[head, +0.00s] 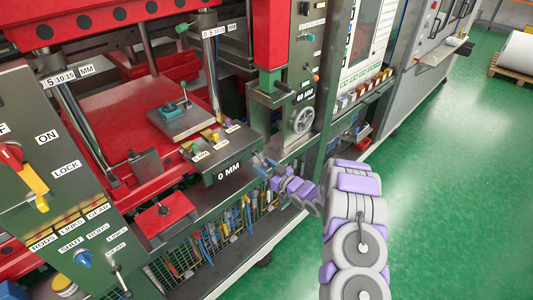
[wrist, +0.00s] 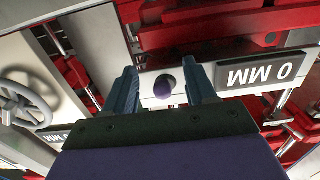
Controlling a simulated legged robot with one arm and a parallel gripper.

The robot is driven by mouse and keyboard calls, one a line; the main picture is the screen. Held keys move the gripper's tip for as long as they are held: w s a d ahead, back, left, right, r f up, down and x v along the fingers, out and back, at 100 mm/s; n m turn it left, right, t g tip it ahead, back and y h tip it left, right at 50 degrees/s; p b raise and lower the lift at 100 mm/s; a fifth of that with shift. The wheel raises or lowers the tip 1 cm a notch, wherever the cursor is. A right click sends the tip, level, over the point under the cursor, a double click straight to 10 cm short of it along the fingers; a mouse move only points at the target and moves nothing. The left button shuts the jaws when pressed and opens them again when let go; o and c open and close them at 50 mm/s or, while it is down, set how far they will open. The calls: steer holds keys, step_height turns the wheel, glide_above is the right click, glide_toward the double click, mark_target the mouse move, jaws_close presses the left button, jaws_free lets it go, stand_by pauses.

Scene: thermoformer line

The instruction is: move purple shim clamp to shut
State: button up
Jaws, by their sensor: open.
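The purple shim clamp shows in the wrist view as a small dark purple round knob (wrist: 163,87) on a pale panel face, beside the 0 MM label (wrist: 266,72). My gripper (wrist: 163,84) is open, with one blue finger on each side of the knob in that picture. I see no contact, and how deep the knob sits between the fingertips is unclear. In the head view my gripper (head: 262,166) is at the front right end of the green block with the 0 MM plate (head: 228,172). I cannot make out the purple knob there.
A handwheel (head: 301,120) stands to the right of my gripper, under a 60 MM plate (head: 305,95). A wire rack with colored tools (head: 212,238) is below. A control panel with a red-yellow handle (head: 25,178) is at left.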

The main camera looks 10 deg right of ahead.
steer(key=v, duration=0.6)
steer(key=shift+s+d+p, duration=0.25)
steer(key=shift+s+p, duration=0.05)
steer(key=shift+p, duration=0.05)
steer(key=p+v, duration=0.2)
steer(key=v, duration=1.5)
steer(key=w+d+r+g+h, duration=0.4)
steer(key=d+h, duration=0.4)
steer(key=h, duration=0.1)
steer(key=s+d+r+m+g+h, duration=0.1)
steer(key=s+r+m+g+h, duration=0.25)
steer(key=s+r, duration=0.45)
steer(key=s+a+r+m+g, duration=0.1)
steer(key=s+a+r+g, duration=0.2)
steer(key=s+a, duration=0.3)
steer(key=s+a+r+m+g+y, duration=0.1)
steer(key=s+a+r, duration=0.3)
steer(key=s, duration=1.2)
steer(key=s+a+r+m+g+y, duration=0.1)
steer(key=s+a+r+g, duration=0.2)
steer(key=s+a, duration=0.7)
steer(key=shift+s+r+m+g+b, duration=0.2)
steer(key=shift+s+m+g+b, duration=0.15)
steer(key=shift+s+g, duration=0.55)
